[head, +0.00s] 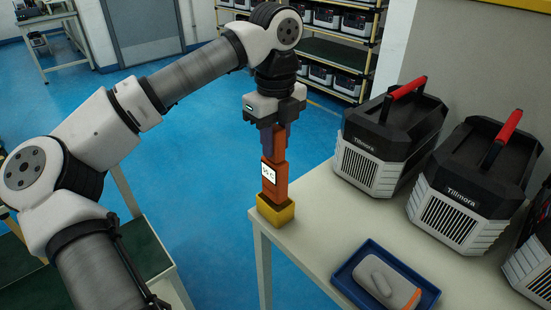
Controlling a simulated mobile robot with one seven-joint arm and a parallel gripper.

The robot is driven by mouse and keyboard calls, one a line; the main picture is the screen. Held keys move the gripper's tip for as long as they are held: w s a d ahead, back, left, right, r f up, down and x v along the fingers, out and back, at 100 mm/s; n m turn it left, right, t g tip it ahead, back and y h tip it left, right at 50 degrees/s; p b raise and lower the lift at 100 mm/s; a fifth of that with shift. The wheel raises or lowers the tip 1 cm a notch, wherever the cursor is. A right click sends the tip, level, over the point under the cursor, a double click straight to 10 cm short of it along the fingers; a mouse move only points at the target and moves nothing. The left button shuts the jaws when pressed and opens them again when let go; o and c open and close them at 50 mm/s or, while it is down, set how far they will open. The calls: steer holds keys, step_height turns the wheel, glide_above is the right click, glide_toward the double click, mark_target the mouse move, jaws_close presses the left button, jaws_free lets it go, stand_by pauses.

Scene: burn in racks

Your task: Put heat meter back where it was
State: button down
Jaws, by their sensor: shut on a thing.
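The heat meter looks like the upright orange device (268,183) with a white label on its front. My gripper (274,150) points down and is shut on its upper end. The meter's lower end meets a small yellow holder (282,216) at the near left corner of the table. The holder's front wall hides the very bottom, so I cannot tell whether the meter rests on the holder's floor.
A blue tray (342,277) on the white table (330,215) holds a grey and orange device (388,282). Black and white units with red handles (393,140) line the table's right side. A rack (345,52) stands behind. Table space right of the holder is clear.

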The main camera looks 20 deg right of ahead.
mark_target(276, 160)
steer(key=shift+f, duration=2.35)
steer(key=shift+f, duration=0.15)
steer(key=c, duration=1.1)
jaws_free()
step_height(276, 160, up, 12)
steer(key=shift+r, duration=0.2)
